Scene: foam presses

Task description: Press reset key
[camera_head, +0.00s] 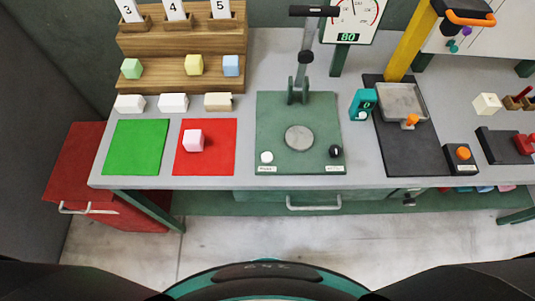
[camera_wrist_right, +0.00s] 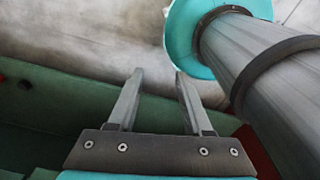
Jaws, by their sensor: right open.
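No key can be read as the reset key; the small labels are not legible. The green press base (camera_head: 275,110) has a white button (camera_head: 267,157) at its front left and a black knob (camera_head: 336,151) at its front right. A teal counter (camera_head: 362,105) showing 0 stands right of the base and has a small white button. An orange button (camera_head: 463,153) sits on a black box at the right. My right gripper (camera_wrist_right: 160,75) is open and empty in the right wrist view, apart from all of these. My left gripper is not in view.
Cubes stand on a wooden rack (camera_head: 160,75). A black press with a yellow post (camera_head: 410,40) is on the right. The grey table's front edge (camera_head: 220,183) is clear.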

